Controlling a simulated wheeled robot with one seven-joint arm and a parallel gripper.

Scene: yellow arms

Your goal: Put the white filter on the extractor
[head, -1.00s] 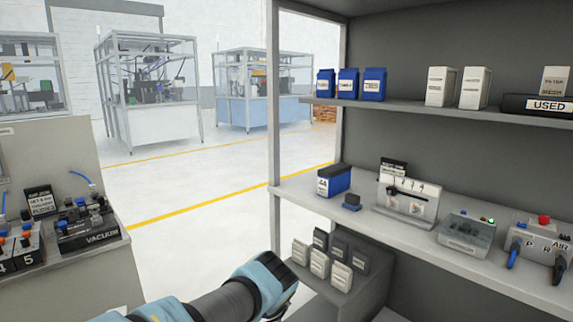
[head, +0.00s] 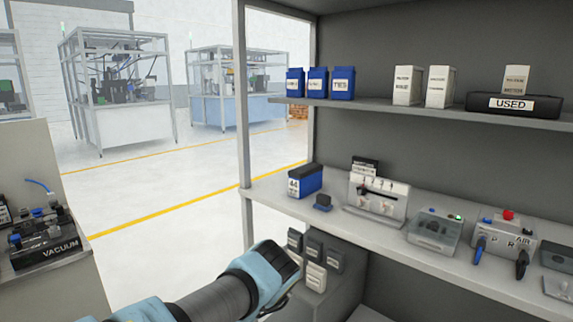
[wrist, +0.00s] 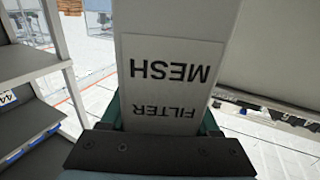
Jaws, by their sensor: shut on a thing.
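My gripper (wrist: 163,125) is shut on a white filter (wrist: 175,35), a block with a label that reads "FILTER MESH", upside down in the wrist view. The filter fills the middle of that view between the two fingers. In the head view my arm ends at the bottom centre, before the lower shelf rack; the fingers and the held filter are hidden there. Nothing in view is marked as an extractor, so I cannot tell which thing it is.
White boxes (head: 407,85) and blue boxes (head: 318,82) stand on the upper shelf beside a black "USED" tray (head: 513,104). The middle shelf holds a slider device (head: 378,197) and a clear-lidded box (head: 434,230). A rack of small cartridges (head: 334,259) sits below, close to my arm.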

